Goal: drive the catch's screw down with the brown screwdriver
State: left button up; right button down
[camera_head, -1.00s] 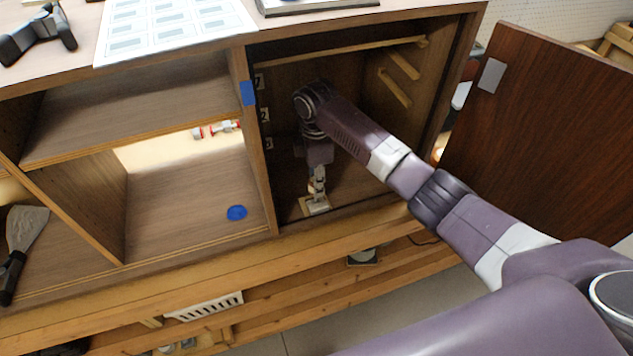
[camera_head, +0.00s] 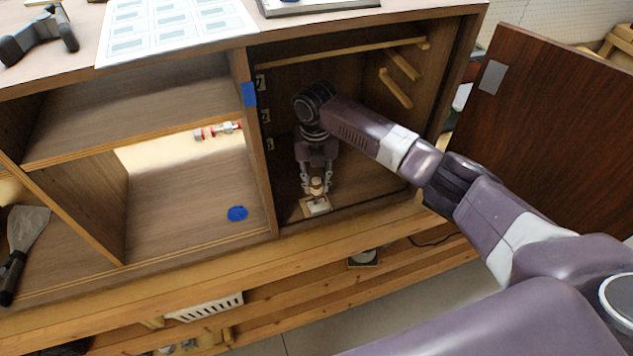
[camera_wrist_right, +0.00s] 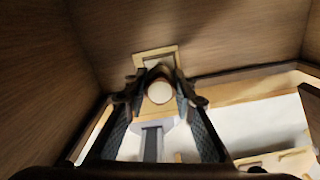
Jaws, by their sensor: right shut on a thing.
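My right gripper (camera_head: 316,190) points down inside the open right-hand compartment, close above its floor. It is shut on the brown screwdriver (camera_head: 317,186), whose light brown handle shows between the fingers. In the right wrist view the handle's pale round end (camera_wrist_right: 160,92) sits between the two dark fingers. The screwdriver stands roughly upright over the catch (camera_head: 317,207), a pale plate with a whitish part on the compartment floor. The catch's frame also shows in the right wrist view (camera_wrist_right: 154,53). The screw and the screwdriver's tip are hidden. My left gripper is not in view.
The compartment's divider (camera_head: 258,150) stands close left of my gripper. Wooden rails (camera_head: 396,88) stick out on its right wall. The dark brown door (camera_head: 560,120) is swung open at right. A blue disc (camera_head: 237,213) lies in the left compartment.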

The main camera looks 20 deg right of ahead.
jog(key=shift+s+f, duration=0.1)
jog(key=shift+f, duration=0.05)
dwell(0.3)
jog(key=shift+r, duration=0.25)
jog(key=c, duration=2.3)
grip_release()
jog(key=shift+f, duration=0.15)
jog(key=shift+c, duration=0.2)
grip_shut()
